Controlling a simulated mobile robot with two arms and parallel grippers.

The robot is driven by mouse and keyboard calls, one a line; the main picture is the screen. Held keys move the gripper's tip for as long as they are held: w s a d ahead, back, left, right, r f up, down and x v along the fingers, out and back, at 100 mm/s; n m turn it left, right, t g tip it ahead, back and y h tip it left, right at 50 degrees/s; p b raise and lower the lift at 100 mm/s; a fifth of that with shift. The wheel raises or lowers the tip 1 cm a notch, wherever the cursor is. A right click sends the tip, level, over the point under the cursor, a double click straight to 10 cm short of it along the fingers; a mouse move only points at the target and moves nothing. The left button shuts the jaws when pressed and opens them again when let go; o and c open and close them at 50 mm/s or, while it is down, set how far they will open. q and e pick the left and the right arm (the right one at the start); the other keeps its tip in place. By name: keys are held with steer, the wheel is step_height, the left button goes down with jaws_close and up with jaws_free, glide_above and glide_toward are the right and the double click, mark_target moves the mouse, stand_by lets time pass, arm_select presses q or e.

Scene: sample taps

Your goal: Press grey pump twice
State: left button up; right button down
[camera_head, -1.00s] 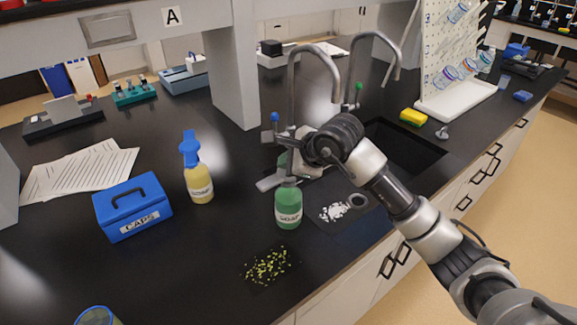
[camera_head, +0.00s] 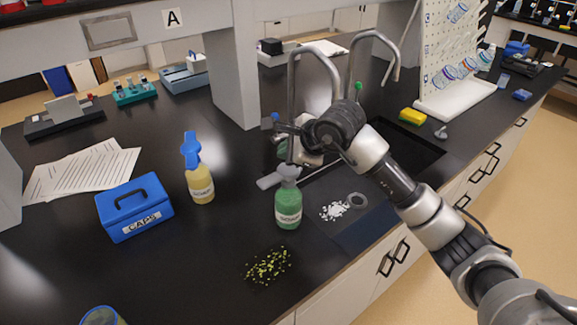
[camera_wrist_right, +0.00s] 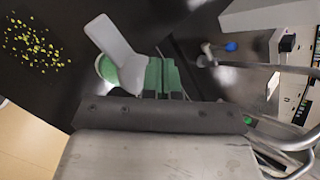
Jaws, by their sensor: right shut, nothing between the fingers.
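A green bottle (camera_head: 288,208) with a white label and a grey pump (camera_head: 288,172) stands upright near the sink. The pump's flat nozzle points left. My right gripper (camera_head: 284,150) is shut and empty just above the pump head; I cannot tell whether they touch. In the right wrist view, the grey pump (camera_wrist_right: 118,52) lies left of and partly behind the green-padded fingertips (camera_wrist_right: 162,77), with a part of the green bottle (camera_wrist_right: 105,68) under it. My left gripper is not in view.
A yellow bottle with a blue pump (camera_head: 201,180) stands to the left, beside a blue CAPS box (camera_head: 135,208). Two tall curved taps (camera_head: 292,95) rise behind my right gripper, by the sink (camera_head: 415,150). Yellow-green bits (camera_head: 268,266) and white bits (camera_head: 334,211) lie near the bottle.

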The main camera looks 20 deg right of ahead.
mark_target(288, 168)
steer(key=shift+r+p, duration=0.85)
steer(key=shift+r, duration=1.15)
stand_by(0.9)
steer(key=n, duration=0.1)
steer(key=n+b, duration=0.1)
steer(key=n, duration=0.1)
steer(key=shift+w+d+r+b, duration=0.1)
steer(key=shift+r+b, duration=0.15)
steer(key=shift+b, duration=0.05)
steer(key=r+n+b, duration=0.1)
steer(key=n, duration=0.3)
steer(key=r+n+b, duration=0.1)
steer(key=n, duration=0.4)
steer(key=r+n+b, duration=0.1)
steer(key=n, duration=0.4)
steer(key=shift+w+d+r+h+b, duration=0.1)
steer(key=shift+d+r+h+b, duration=0.05)
steer(key=shift+d+h+b, duration=0.25)
